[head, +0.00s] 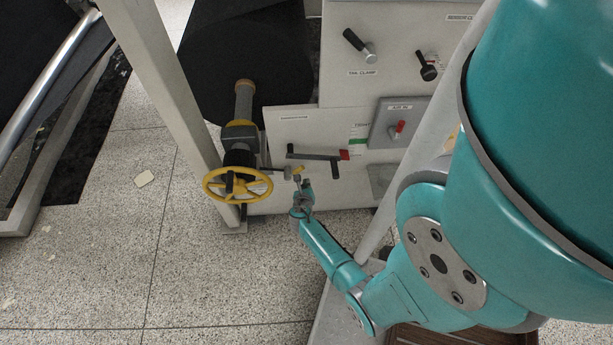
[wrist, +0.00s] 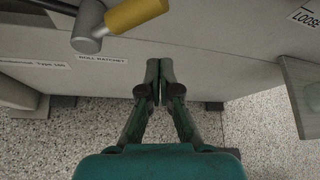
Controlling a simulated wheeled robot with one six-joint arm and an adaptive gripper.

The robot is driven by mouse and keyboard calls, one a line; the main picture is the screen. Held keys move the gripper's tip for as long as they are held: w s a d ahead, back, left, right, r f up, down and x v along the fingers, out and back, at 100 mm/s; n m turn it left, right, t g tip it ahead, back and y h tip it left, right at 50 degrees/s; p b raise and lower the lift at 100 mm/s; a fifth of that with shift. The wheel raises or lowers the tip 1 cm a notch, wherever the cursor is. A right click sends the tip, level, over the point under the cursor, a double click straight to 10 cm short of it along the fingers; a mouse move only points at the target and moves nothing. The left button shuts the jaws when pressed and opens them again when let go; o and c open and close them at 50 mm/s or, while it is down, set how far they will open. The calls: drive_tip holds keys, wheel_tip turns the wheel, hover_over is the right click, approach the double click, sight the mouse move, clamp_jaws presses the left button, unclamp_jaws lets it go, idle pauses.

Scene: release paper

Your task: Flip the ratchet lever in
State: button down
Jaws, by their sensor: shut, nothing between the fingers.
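The ratchet lever shows in the wrist view as a grey hub with a yellow handle (wrist: 135,14), at the top left above a label reading "ROLL RATCHET". The handle points up and to the right. In the head view the lever's small yellow handle (head: 298,170) sits on the white panel, right of the yellow handwheel. My gripper (wrist: 160,68) is shut and empty, its fingertips below and to the right of the lever and apart from it in the picture. In the head view my gripper (head: 298,182) is just below the lever; its exact gap is unclear.
A yellow handwheel (head: 238,198) stands close on the left. A grey box with a red switch (head: 398,130) is further right. Open speckled floor (head: 230,280) lies in front.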

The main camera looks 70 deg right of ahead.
drive_tip(key=a+r, duration=0.2)
drive_tip(key=a, duration=0.5)
drive_tip(key=shift+s+a+r, duration=0.15)
drive_tip(key=shift+a+r, duration=0.25)
drive_tip(key=s+a+r+m+t+y, duration=0.2)
drive_tip(key=s+a+r+m, duration=0.15)
drive_tip(key=a, duration=0.45)
drive_tip(key=s+a+r+m+t+y, duration=0.2)
drive_tip(key=a+m+y, duration=0.15)
drive_tip(key=a, duration=0.35)
drive_tip(key=s+a+r+m+t+y, duration=0.2)
drive_tip(key=s+a+m, duration=0.15)
drive_tip(key=a, duration=0.45)
drive_tip(key=s+a+r+m+t+y, duration=0.1)
drive_tip(key=s+a+r+m+t, duration=0.1)
drive_tip(key=r, duration=0.8)
drive_tip(key=s+a+r+m+t+y, duration=0.2)
drive_tip(key=a+r+m, duration=0.2)
drive_tip(key=r+m, duration=0.3)
drive_tip(key=s+a+r+m+t+y, duration=0.1)
drive_tip(key=r+m, duration=0.4)
drive_tip(key=r, duration=0.7)
drive_tip(key=s+a+t, duration=0.1)
drive_tip(key=s+a, duration=0.1)
drive_tip(key=shift+a+r, duration=0.35)
drive_tip(key=shift+r, duration=0.05)
